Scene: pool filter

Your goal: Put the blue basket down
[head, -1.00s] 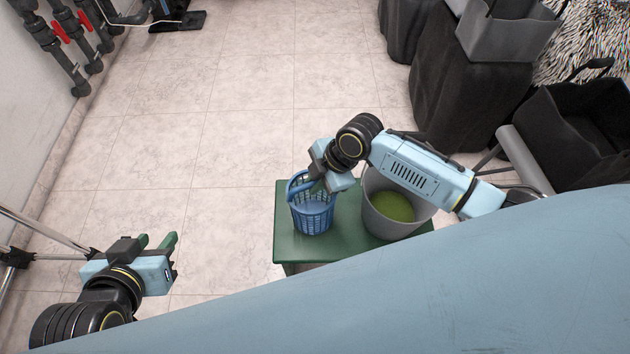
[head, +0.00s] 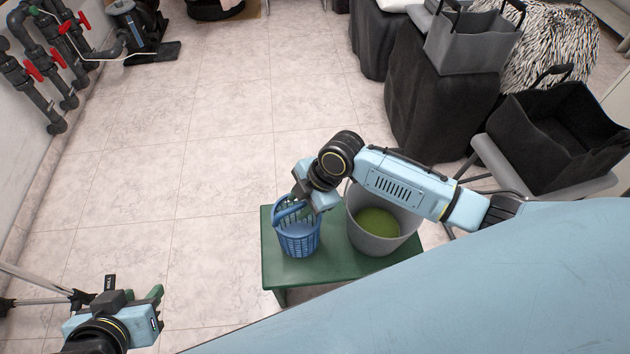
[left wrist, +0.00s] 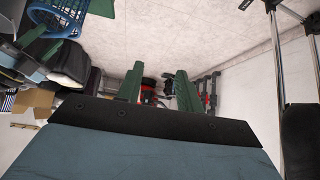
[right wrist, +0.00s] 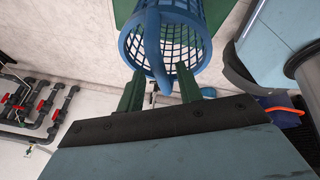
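The blue basket (head: 298,238) stands upright on the green stool (head: 340,262), beside the grey bucket. Its handle (right wrist: 153,48) shows in the right wrist view, reaching toward the space between my right gripper's fingers. My right gripper (head: 300,205) is at the basket's top; in the right wrist view its two green fingers (right wrist: 160,88) are apart, with gaps beside the handle. Contact with the handle is hard to tell. My left gripper (head: 152,298) is open and empty, low at the left, away from the stool. The basket also shows in the left wrist view (left wrist: 62,18).
The grey bucket (head: 362,240) holding green liquid stands on the stool, right of the basket, under my right arm. Black-covered stands (head: 440,110) and a black bin (head: 555,130) are at the right. Pipes with red valves (head: 40,70) line the left wall. The tiled floor between is open.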

